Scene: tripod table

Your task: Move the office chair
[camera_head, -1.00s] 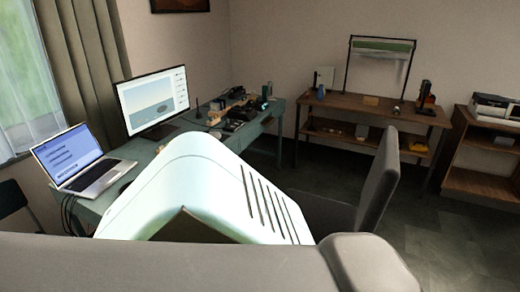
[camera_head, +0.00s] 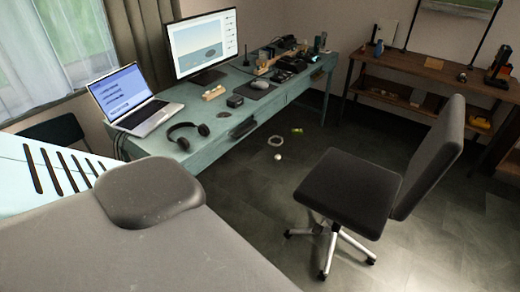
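The office chair (camera_head: 350,190) stands upright on the dark floor, right of the desk. It has a dark grey seat, a tilted backrest (camera_head: 433,160) on its right side and a metal base with several legs. The seat faces left, towards the desk. Nothing touches the chair in this view. Neither of my grippers is in view.
A teal desk (camera_head: 215,160) runs along the left wall with a laptop (camera_head: 125,98), a monitor (camera_head: 203,45) and headphones (camera_head: 188,134). Small items, including a white ball (camera_head: 278,157), lie on the floor. A wooden shelf table (camera_head: 400,80) stands behind the chair.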

